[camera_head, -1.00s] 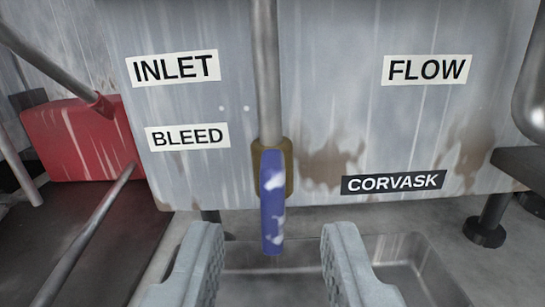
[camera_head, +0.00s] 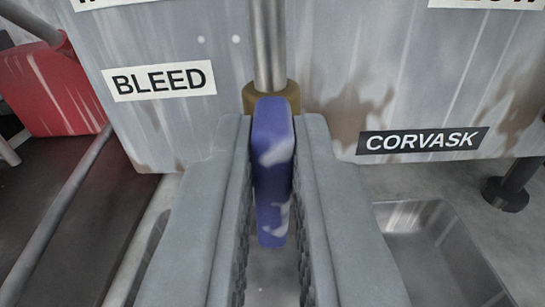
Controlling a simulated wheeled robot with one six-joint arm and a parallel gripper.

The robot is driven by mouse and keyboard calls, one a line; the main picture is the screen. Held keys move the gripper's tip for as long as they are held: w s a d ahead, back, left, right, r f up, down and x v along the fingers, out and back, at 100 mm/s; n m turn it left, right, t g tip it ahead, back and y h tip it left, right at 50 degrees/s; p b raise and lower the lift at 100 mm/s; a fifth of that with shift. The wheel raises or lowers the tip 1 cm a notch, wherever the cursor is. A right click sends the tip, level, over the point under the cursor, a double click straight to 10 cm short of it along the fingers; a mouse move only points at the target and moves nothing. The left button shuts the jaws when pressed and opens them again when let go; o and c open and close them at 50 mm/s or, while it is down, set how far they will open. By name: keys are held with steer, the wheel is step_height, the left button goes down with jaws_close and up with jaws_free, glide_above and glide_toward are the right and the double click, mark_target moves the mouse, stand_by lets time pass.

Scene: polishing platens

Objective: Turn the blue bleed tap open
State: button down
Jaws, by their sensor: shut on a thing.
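The blue bleed tap handle (camera_head: 272,170) hangs straight down from a brass fitting (camera_head: 270,93) on a vertical metal pipe. Its paint is worn, with pale patches. My gripper (camera_head: 273,215) is shut on the handle, one grey ribbed finger on each side. The fingers cover parts of the handle's sides. The BLEED label (camera_head: 159,80) is on the grey panel to the left of the tap.
A stained grey panel (camera_head: 200,135) stands close behind the tap, with a CORVASK plate (camera_head: 422,141) at right. A red box (camera_head: 45,90) and slanting rods are at left. A metal basin (camera_head: 430,240) lies below right.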

steer(key=shift+n, duration=0.4)
steer(key=c, duration=1.5)
jaws_free()
